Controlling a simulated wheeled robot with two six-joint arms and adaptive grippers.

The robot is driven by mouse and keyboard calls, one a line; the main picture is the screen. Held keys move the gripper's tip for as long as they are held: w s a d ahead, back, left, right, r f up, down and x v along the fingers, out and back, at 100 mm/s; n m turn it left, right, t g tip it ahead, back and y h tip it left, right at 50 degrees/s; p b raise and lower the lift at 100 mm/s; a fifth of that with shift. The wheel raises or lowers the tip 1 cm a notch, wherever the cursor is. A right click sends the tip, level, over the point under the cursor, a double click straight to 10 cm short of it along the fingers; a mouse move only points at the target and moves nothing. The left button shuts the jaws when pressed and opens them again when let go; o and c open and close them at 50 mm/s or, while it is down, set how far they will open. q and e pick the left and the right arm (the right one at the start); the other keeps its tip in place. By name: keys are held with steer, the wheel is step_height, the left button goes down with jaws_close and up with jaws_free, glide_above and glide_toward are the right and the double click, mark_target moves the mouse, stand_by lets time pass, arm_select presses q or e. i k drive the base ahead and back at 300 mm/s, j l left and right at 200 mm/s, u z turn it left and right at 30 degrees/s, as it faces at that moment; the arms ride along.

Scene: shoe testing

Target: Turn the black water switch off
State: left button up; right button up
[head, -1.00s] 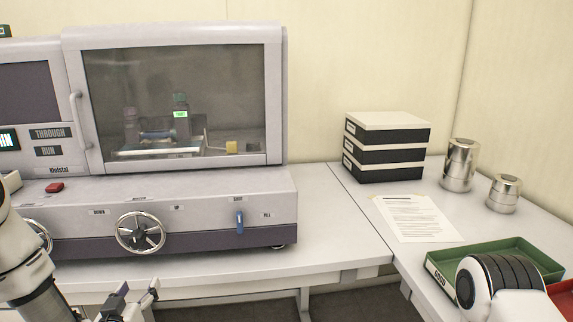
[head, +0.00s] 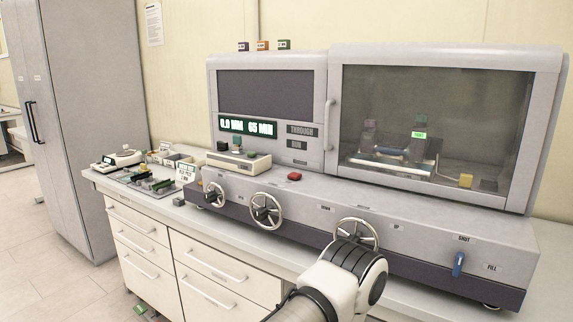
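The grey test machine (head: 410,217) stands on the bench in the head view. At the right of its front panel a small blue lever (head: 458,264) hangs about upright, below a SHUT label (head: 464,239) and left of a FILL label (head: 491,267). It looks blue; I see no lever that is clearly a black water switch. The handwheels (head: 265,211) to its left have dark hubs. A white and black link of one of my arms crosses the bottom middle, in front of the right handwheel (head: 356,233). Neither gripper shows.
A red button (head: 295,176) is on the machine's ledge. A small scale (head: 122,158) and trays stand at the left bench end. A tall grey cabinet (head: 75,120) stands at far left. The floor (head: 60,270) before it is mostly open.

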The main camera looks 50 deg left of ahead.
mark_target(222, 146)
steer(key=u, duration=1.75)
steer(key=z, duration=0.35)
